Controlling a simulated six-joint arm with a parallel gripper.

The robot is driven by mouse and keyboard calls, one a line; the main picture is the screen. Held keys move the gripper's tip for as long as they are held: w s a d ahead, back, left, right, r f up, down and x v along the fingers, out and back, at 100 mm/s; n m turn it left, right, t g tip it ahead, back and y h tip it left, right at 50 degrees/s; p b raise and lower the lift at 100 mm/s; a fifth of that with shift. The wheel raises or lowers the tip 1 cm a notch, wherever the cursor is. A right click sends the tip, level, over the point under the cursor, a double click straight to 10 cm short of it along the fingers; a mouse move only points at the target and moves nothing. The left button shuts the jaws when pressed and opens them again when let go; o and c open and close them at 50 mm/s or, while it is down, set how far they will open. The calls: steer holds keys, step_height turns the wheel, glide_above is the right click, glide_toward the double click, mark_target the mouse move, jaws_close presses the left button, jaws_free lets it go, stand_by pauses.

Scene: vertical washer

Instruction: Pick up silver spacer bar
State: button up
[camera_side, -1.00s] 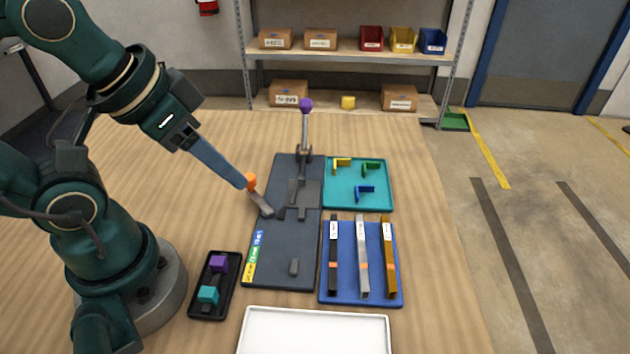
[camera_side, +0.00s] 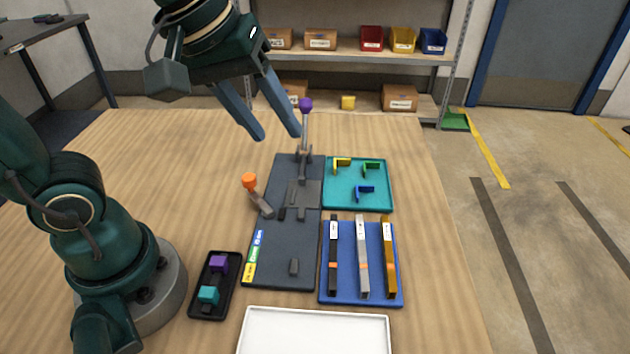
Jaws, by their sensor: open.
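The silver spacer bar (camera_side: 362,262) lies on the blue tray (camera_side: 347,296), between a black bar (camera_side: 333,250) on its left and a gold-brown bar (camera_side: 388,255) on its right. It has a white label at its far end and an orange band toward its near end. My gripper (camera_side: 279,138) is open and empty, with its two long blue-grey fingers apart. It is raised near the purple-knobbed lever (camera_side: 305,122), up and left of the silver bar and well away from it.
The dark fixture plate (camera_side: 283,255) with an orange-knobbed lever (camera_side: 252,186) stands left of the blue tray. A teal tray (camera_side: 384,205) with small coloured L-shaped pieces lies behind it. A white tray (camera_side: 315,335) is in front. A black holder (camera_side: 215,285) carries purple and teal blocks.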

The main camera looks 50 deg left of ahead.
steer(key=w+d+f+n+g, duration=0.2)
steer(key=w+d, duration=0.2)
steer(key=w, duration=0.1)
steer(key=g, duration=0.3)
glide_above(362, 249)
step_height(362, 249, down, 11)
steer(key=shift+w+f, duration=0.1)
steer(key=shift+f, duration=2.65)
jaws_close()
